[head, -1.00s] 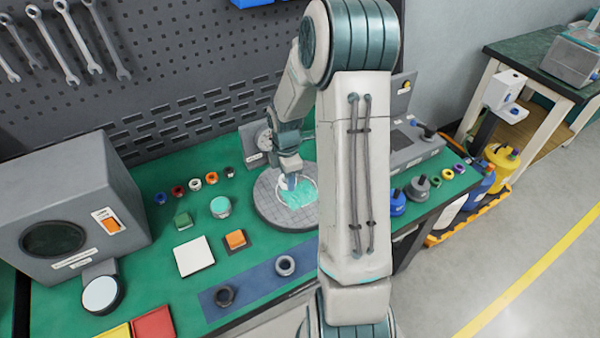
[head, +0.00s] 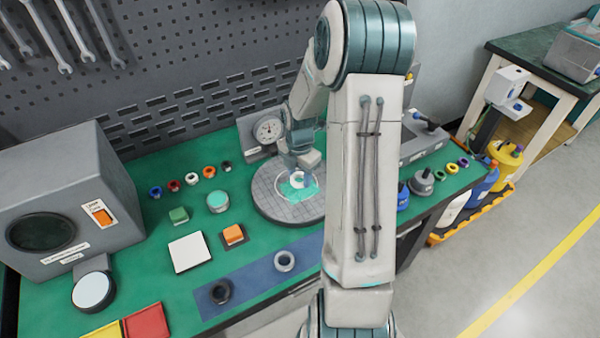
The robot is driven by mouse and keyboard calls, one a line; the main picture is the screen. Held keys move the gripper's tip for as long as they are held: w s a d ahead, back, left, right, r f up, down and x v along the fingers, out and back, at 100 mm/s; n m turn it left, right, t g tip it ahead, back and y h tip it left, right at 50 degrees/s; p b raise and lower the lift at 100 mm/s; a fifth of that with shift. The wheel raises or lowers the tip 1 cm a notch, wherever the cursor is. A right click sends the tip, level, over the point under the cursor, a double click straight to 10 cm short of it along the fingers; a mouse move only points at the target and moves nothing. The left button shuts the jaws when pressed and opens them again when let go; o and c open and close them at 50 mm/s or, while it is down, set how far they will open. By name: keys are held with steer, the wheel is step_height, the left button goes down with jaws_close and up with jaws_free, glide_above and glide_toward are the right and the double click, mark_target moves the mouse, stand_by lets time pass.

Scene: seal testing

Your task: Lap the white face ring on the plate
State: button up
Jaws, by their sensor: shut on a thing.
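The round grey lapping plate (head: 265,205) stands on the green bench top, with a scribed grid and a teal patch of compound (head: 290,191) on it, ringed by a thin pale circle. My gripper (head: 300,172) is over the right part of the plate, shut on the white face ring (head: 297,181). The ring is small and partly hidden by the fingers. It is at or just above the teal patch; I cannot tell whether it touches the plate. My arm hides the bench to the right of the plate.
A dial gauge (head: 268,129) stands right behind the plate. Several small coloured rings, a teal-topped jar (head: 218,202), a white pad (head: 189,252) and an orange block (head: 233,235) lie left. A blue mat (head: 250,280) in front carries a black ring and a grey ring.

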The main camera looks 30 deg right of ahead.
steer(key=shift+f, duration=0.45)
steer(key=shift+f, duration=0.15)
steer(key=shift+f+b, duration=0.75)
steer(key=shift+f, duration=0.1)
steer(key=o, duration=0.8)
steer(key=shift+o, duration=0.2)
steer(key=shift+r+p, duration=0.25)
steer(key=shift+p, duration=0.05)
